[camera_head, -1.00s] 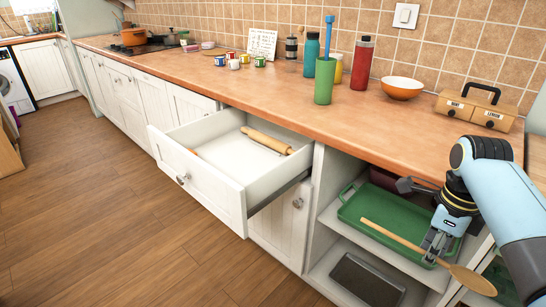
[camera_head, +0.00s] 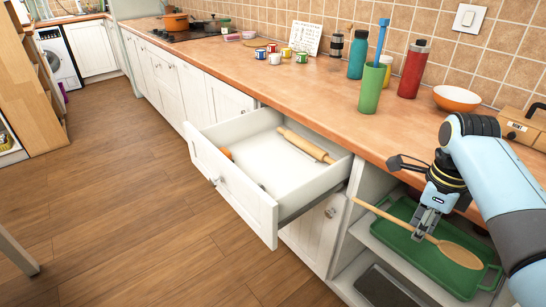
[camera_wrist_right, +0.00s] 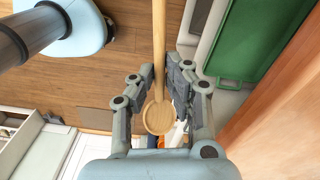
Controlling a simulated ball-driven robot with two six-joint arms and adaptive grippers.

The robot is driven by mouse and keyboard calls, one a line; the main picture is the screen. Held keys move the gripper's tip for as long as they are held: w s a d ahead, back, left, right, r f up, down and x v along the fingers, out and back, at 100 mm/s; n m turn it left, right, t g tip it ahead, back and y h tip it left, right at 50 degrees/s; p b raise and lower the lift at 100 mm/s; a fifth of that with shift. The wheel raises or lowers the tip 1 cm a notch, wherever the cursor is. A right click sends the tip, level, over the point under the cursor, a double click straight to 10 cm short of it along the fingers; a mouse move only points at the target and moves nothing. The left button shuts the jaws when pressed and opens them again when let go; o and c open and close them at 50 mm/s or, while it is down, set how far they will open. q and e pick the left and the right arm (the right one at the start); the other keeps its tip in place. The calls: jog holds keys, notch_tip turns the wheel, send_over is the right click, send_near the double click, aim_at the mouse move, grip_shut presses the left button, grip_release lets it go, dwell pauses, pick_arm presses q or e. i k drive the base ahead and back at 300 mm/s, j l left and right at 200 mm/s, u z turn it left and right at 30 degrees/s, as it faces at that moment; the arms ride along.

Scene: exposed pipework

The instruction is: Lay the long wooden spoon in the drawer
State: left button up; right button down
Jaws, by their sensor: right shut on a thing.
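The long wooden spoon (camera_head: 395,218) is held by my right gripper (camera_head: 424,224), which is shut on its handle near the bowl. The handle points left toward the drawer; the bowl (camera_head: 460,255) hangs to the right. In the right wrist view the spoon (camera_wrist_right: 159,60) passes between the fingers (camera_wrist_right: 158,88), bowl nearest the palm. The white drawer (camera_head: 232,185) stands pulled open, left of the gripper. Inside lie a rolling pin (camera_head: 305,145) along the back right, an orange item (camera_head: 227,153) and a small grey thing partly hidden by the front. My left gripper is not in view.
An open shelf with a green tray (camera_head: 430,258) lies below my right gripper. The worktop (camera_head: 330,100) edge runs behind it, with a green tumbler (camera_head: 371,88), bottles and an orange bowl (camera_head: 457,99). The drawer's middle floor is largely clear.

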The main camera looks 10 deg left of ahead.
aim_at(271, 167)
jog(key=i+u, duration=0.35)
jog(key=i+l+u, duration=0.1)
jog(key=u, duration=0.25)
jog(key=i+l+u, duration=0.2)
jog(key=i+u, duration=0.15)
jog(key=i+j, duration=0.25)
jog(key=i, duration=0.2)
